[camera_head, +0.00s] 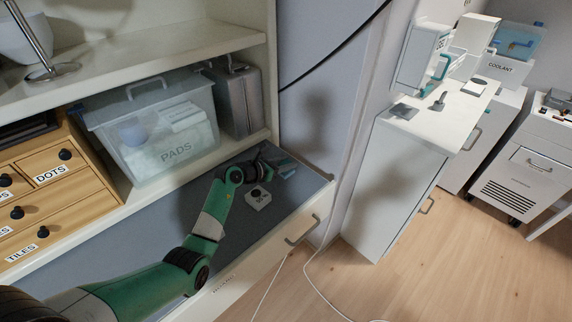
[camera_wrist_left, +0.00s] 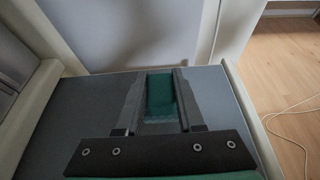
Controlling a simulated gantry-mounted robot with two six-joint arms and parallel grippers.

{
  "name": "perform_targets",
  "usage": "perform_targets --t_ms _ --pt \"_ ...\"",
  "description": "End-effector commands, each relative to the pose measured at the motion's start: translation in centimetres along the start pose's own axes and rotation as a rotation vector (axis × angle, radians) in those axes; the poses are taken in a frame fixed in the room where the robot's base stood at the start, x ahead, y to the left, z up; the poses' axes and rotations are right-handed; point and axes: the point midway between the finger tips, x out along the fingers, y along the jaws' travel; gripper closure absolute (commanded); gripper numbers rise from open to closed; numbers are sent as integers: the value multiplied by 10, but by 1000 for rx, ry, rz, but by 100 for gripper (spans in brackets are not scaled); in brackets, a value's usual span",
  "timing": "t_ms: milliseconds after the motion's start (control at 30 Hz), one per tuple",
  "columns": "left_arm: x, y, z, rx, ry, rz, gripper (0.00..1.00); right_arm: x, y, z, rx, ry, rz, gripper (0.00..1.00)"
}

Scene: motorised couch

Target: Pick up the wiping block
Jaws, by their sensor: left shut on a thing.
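The wiping block is a small teal block (camera_wrist_left: 160,93) between the two fingers of my left gripper in the left wrist view. My left gripper (camera_wrist_left: 158,92) is shut on it, with one finger along each side. In the head view the block (camera_head: 286,166) shows at the far end of the open drawer, partly hidden by my left gripper (camera_head: 283,170). The block is low over the grey drawer floor (camera_wrist_left: 75,108); I cannot tell whether it touches the floor. My right gripper is in neither view.
The open drawer (camera_head: 309,222) has a raised front edge with a handle. Above it, a shelf holds a clear PADS bin (camera_head: 150,135), a grey case (camera_head: 238,98) and a wooden drawer unit (camera_head: 60,185). A white cabinet (camera_head: 385,190) stands right; open floor lies in front.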

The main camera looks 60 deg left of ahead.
Motion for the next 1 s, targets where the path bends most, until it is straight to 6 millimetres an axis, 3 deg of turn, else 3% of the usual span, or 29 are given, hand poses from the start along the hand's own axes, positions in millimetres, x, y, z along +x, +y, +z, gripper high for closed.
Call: perform_targets --t_ms 33,233,500,700,1000 --pt "-11 -5 18 2 -1 -1 100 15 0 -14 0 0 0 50" --pt "-60 -42 60 3 -2 -2 100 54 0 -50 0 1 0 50" --pt "-108 -95 63 0 1 -3 100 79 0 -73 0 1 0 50" --pt "-120 -109 62 0 0 -1 100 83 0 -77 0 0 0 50" --pt "-119 -113 64 20 -1 -51 100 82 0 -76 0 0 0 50"
